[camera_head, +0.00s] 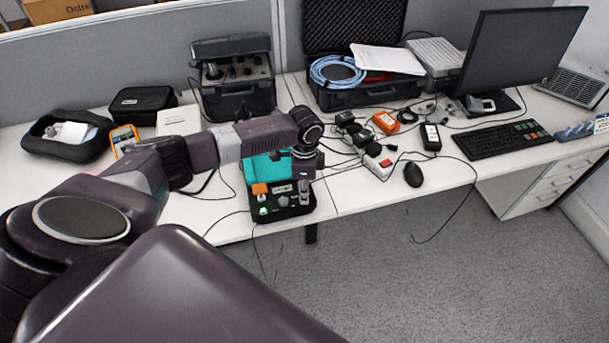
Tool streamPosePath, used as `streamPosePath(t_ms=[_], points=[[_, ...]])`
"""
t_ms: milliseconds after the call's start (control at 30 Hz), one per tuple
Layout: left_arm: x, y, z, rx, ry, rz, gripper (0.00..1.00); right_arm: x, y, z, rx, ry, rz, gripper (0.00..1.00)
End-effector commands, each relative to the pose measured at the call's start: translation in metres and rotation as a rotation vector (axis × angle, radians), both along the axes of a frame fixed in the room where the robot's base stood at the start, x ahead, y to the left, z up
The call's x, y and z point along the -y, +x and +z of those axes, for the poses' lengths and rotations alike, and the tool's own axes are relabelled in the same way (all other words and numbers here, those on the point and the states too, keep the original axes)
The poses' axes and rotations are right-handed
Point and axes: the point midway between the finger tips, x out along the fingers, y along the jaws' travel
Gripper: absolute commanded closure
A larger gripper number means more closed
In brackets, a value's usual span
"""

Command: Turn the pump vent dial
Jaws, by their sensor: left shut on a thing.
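My left arm reaches in from the left over the desk, and its wrist bends down at the front edge. My left gripper (303,178) points down at the right side of a small open black case (291,213) with a teal lining. It is shut on a small part there, whose shape is mostly hidden by the fingers. The case holds small fittings, among them an orange piece (260,189) and a green-tipped piece (263,210). I cannot make out the pump vent dial clearly at this size. My right gripper is not in view.
Behind my arm stands an open black instrument case (238,102) with knobs. A larger open case (345,101) holds a blue cable coil (324,75). Grey carpet lies in front.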

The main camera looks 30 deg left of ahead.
Motion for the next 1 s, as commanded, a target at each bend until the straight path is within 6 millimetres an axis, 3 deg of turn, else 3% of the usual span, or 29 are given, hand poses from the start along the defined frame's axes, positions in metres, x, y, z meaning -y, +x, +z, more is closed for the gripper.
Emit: streamPosePath(t_ms=[500,1000], points=[[0.0006,0.0003,0.0014,0.003,-0.001,-0.387,1.00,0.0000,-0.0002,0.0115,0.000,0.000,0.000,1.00],[0.0007,0.0003,0.0011,0.003,-0.001,-0.489,1.00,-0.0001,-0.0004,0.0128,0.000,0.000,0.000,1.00]])
